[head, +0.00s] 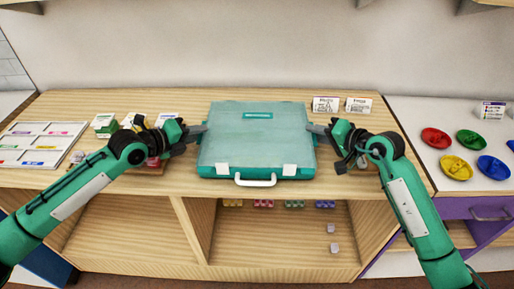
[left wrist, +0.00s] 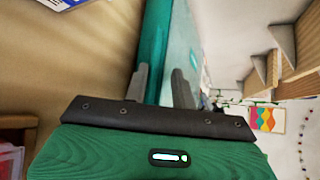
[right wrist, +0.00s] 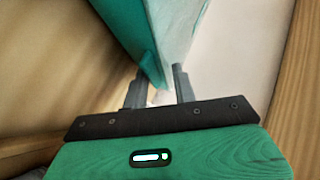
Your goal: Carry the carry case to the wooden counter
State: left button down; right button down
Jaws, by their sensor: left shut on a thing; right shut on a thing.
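The teal carry case (head: 256,140) is closed, with a pale translucent lid, two white latches and a white handle (head: 255,181) facing me. It is over the wooden counter (head: 350,184); whether it touches the top I cannot tell. My left gripper (head: 204,130) is shut on the case's left side, and the case edge shows between its fingers in the left wrist view (left wrist: 165,85). My right gripper (head: 309,129) is shut on the case's right side, and the case corner shows at its fingers in the right wrist view (right wrist: 155,85).
At left lie a white sectioned tray (head: 40,142) and small green-and-white boxes (head: 104,124). Two cards (head: 326,104) stand behind the case at right. Coloured dishes (head: 457,167) sit on a white surface at far right. Open shelves (head: 285,240) below hold small coloured items.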

pick_arm(q)
jog(key=shift+s+d+f, duration=0.15)
jog(key=shift+d+f, duration=0.05)
jog(key=shift+d, duration=0.1)
pick_arm(e)
jog(key=shift+s+a+f, duration=0.15)
jog(key=shift+a+f, duration=0.1)
jog(key=shift+a, duration=0.05)
pick_arm(q)
jog(key=c, duration=1.6)
grip_release()
jog(key=shift+f+b, duration=0.15)
jog(key=shift+b, duration=0.15)
pick_arm(e)
jog(key=c, duration=1.6)
grip_release()
jog(key=shift+f, duration=0.15)
pick_arm(q)
jog(key=o, duration=0.4)
pick_arm(e)
jog(key=o, duration=0.4)
pick_arm(q)
jog(key=shift+o, duration=0.3)
jog(key=shift+a, duration=0.15)
pick_arm(e)
jog(key=shift+o, duration=0.4)
jog(key=shift+d, duration=0.15)
pick_arm(q)
jog(key=shift+a, duration=0.1)
